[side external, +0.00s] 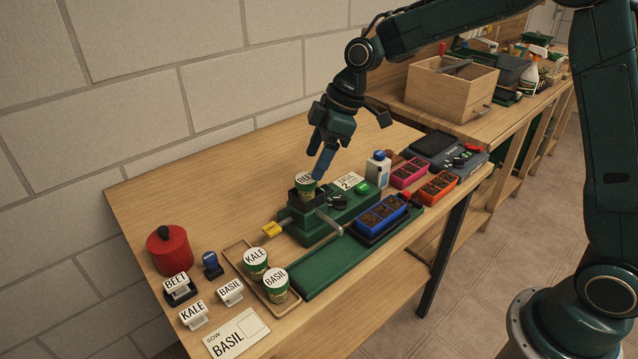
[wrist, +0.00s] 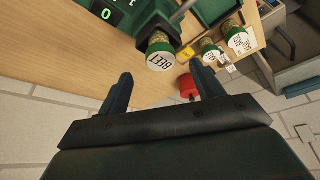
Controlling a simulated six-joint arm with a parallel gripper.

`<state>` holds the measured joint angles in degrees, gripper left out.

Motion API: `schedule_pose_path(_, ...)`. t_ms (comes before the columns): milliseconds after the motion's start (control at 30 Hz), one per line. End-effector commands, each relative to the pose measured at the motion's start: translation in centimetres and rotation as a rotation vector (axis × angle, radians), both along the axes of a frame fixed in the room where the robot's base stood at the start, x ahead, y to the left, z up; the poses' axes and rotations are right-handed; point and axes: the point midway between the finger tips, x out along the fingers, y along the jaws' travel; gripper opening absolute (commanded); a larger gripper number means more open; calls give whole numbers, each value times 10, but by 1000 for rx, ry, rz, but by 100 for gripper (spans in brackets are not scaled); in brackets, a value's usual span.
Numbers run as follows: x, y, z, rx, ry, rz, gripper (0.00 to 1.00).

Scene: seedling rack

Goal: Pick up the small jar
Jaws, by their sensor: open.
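Several small jars with white lids stand on the bench. The jar labelled BEET (side external: 306,182) sits upright in the dark holder of the green machine (side external: 318,228); its lid also shows in the wrist view (wrist: 162,60). The KALE jar (side external: 257,263) and BASIL jar (side external: 275,285) stand in a wooden tray (side external: 246,261) at the front left. They appear at the upper right in the wrist view. My gripper (side external: 320,165) is above and close beside the BEET jar, fingers pointing down. In the wrist view its fingers (wrist: 163,84) are apart with nothing between them.
A red canister (side external: 170,252), label stamps (side external: 193,315) and a SOW BASIL card (side external: 237,334) lie at left. A metal lever (side external: 329,222) sticks out of the machine. A white bottle (side external: 377,169) and coloured soil trays (side external: 381,215) stand right. Bare bench lies behind the machine.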

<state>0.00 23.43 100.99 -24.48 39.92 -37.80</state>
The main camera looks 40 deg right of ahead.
Motion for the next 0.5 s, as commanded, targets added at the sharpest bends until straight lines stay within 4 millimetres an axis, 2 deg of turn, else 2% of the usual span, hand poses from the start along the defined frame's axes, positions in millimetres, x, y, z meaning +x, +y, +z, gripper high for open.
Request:
schedule_pose_path(167,1,3,-7,1,1,2,67)
schedule_pose_path(500,7,14,-41,1,3,1,67)
